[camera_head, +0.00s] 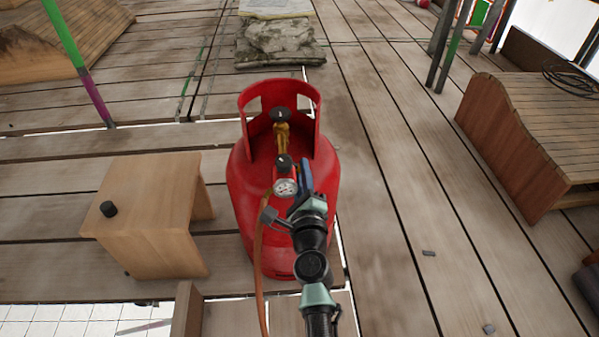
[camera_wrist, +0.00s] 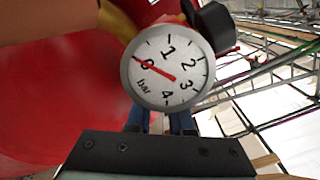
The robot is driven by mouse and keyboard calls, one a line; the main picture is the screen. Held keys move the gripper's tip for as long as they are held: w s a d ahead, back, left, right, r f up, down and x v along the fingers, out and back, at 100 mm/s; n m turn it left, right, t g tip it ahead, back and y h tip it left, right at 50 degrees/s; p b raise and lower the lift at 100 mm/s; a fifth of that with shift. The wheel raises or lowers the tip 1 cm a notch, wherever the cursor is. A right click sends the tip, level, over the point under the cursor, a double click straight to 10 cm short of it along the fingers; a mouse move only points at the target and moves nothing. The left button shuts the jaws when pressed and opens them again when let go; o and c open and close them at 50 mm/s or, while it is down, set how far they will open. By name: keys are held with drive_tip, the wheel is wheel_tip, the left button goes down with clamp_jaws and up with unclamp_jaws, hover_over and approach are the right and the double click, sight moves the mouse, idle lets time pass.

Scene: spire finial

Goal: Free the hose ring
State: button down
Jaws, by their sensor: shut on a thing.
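A red gas bottle (camera_head: 243,200) stands upright with a brass valve (camera_head: 282,133) inside its collar. A small red regulator (camera_head: 281,179) with a black knob (camera_head: 284,162) and a round gauge (camera_head: 285,188) sits at the valve. In the wrist view the gauge (camera_wrist: 167,68) has its red needle at 0 bar.
A wooden stool (camera_head: 150,200) with a small black knob (camera_head: 108,209) on it stands left of the bottle. A curved wooden bench (camera_head: 540,130) is at right. The plank deck has open gaps at lower left.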

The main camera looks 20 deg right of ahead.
drive_tip(key=n, duration=0.1)
drive_tip(key=r+n, duration=0.1)
drive_tip(key=shift+d+n, duration=0.2)
drive_tip(key=shift+n, duration=0.2)
drive_tip(key=n, duration=0.1)
drive_tip(key=r+n+p, duration=0.1)
drive_tip(key=n, duration=0.1)
drive_tip(key=shift+s+d+r+n, duration=0.1)
drive_tip(key=shift+d+r+n, duration=0.05)
drive_tip(key=shift+n, duration=0.15)
drive_tip(key=n, duration=0.1)
drive_tip(key=r+n, duration=0.1)
drive_tip(key=n, duration=0.1)
drive_tip(key=shift+r+p, duration=0.1)
drive_tip(key=shift+p, duration=0.25)
drive_tip(key=shift+a+r+n, duration=0.15)
drive_tip(key=shift+r+n, duration=0.1)
drive_tip(key=shift+n, duration=0.5)
drive_tip(key=shift+a+r+n, duration=0.1)
drive_tip(key=shift+r+n, duration=0.1)
drive_tip(key=shift+n, duration=0.55)
drive_tip(key=c, duration=1.1)
unclamp_jaws()
drive_tip(key=shift+r+p, duration=0.1)
drive_tip(key=shift+p, duration=0.2)
drive_tip(key=p+v, duration=0.2)
drive_tip(key=v, duration=1.1)
